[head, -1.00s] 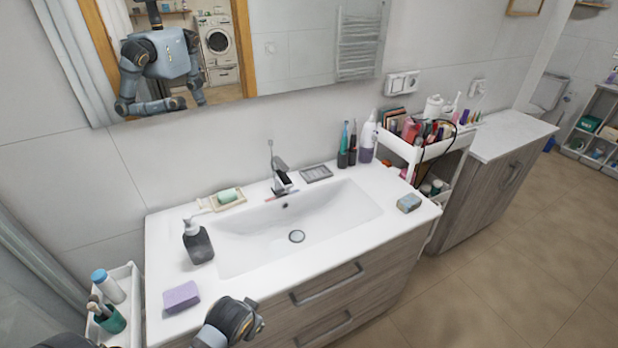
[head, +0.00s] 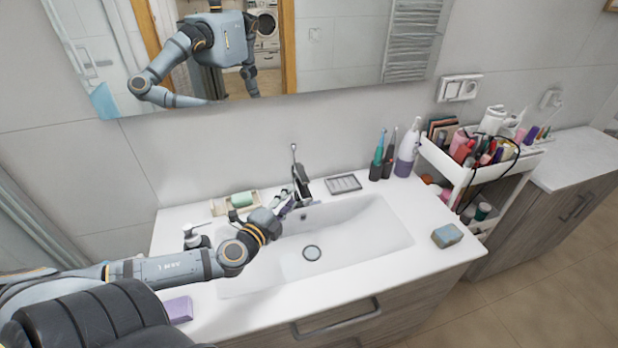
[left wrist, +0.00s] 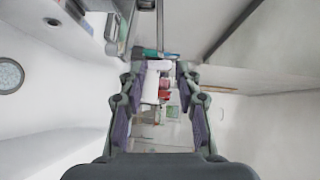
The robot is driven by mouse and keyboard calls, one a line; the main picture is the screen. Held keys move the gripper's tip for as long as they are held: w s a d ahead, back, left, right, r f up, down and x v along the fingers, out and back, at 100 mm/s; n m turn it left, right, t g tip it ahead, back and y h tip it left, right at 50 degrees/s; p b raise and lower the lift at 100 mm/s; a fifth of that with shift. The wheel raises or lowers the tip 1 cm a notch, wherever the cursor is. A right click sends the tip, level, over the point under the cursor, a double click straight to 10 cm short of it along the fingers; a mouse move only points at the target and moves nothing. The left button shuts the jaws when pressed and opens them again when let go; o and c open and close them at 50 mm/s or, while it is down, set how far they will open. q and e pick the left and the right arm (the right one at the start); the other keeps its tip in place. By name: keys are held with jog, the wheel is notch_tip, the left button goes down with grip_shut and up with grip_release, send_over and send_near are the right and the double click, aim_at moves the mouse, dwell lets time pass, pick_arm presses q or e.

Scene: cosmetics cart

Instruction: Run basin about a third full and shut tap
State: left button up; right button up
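The white basin (head: 350,240) is set in the counter. The drain (left wrist: 10,75) is at that view's left edge. My right gripper is out of view.
A green soap on a dish (head: 242,200) and a soap dispenser (head: 195,238) lie near my left arm. A grey soap tray (head: 343,183) is right of the tap. A sponge (head: 447,235) sits at the right; a purple sponge (head: 179,309) is front left.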

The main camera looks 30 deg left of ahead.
aim_at(305, 179)
pick_arm(q)
jog(key=w+b, duration=0.1)
jog(key=w, duration=0.1)
jog(key=w+b, duration=0.1)
jog(key=w, duration=0.5)
jog(key=shift+a+f+b, duration=0.25)
jog(key=shift+f+b, duration=0.1)
jog(key=shift+b, duration=0.05)
jog(key=shift+w+a+r+p, duration=0.1)
jog(key=shift+w+a+p, duration=0.05)
jog(key=shift+w+p, duration=0.15)
jog(key=shift+w, duration=0.25)
jog(key=shift+w+f, duration=0.2)
jog(key=shift+w, duration=0.3)
grip_shut()
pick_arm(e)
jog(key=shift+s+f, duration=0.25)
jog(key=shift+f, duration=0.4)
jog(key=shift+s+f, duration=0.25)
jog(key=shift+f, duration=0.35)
pick_arm(q)
jog(key=shift+r, duration=0.1)
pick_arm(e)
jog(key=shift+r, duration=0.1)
